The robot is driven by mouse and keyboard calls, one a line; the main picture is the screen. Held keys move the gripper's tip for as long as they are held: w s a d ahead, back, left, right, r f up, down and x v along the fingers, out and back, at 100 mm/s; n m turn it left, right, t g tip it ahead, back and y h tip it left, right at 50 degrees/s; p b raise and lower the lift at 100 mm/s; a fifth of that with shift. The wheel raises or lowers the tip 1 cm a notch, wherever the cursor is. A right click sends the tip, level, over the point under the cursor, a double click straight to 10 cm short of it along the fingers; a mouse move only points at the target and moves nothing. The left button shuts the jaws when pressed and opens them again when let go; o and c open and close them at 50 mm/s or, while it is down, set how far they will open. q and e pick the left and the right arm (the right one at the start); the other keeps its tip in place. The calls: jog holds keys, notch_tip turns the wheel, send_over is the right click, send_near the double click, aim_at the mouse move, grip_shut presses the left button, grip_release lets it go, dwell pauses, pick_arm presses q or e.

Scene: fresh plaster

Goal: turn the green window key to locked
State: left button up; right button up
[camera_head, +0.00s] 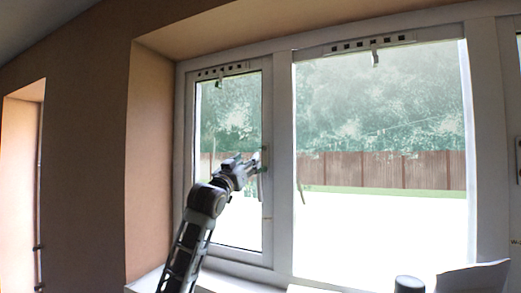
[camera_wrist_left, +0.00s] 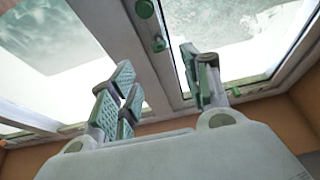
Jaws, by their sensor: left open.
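A small green piece (camera_wrist_left: 158,44), which looks like the window key, sits on the white window frame in the left wrist view. In the head view my left gripper (camera_head: 255,163) is at the right-hand upright of the narrow left window, over the handle (camera_head: 264,159). The gripper partly hides the handle there, and the key's turn is too small to tell. My right gripper is not in view.
The narrow window (camera_head: 228,110) stands left of a wide pane (camera_head: 380,110), with a white post (camera_head: 282,150) between them. Vent strips (camera_head: 370,43) run along the top. A plastered wall (camera_head: 90,130) is at left. A white sill (camera_head: 150,281) lies below.

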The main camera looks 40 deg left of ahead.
pick_arm(q)
jog(key=p+x, duration=0.4)
jog(key=x, duration=0.6)
jog(key=shift+w+r, duration=0.1)
jog(key=shift+r, duration=0.15)
jog(key=shift+p+x, duration=0.7)
jog(key=shift+x, duration=0.5)
jog(key=shift+f, duration=0.15)
jog(key=shift+c, duration=0.4)
jog(key=c, duration=1)
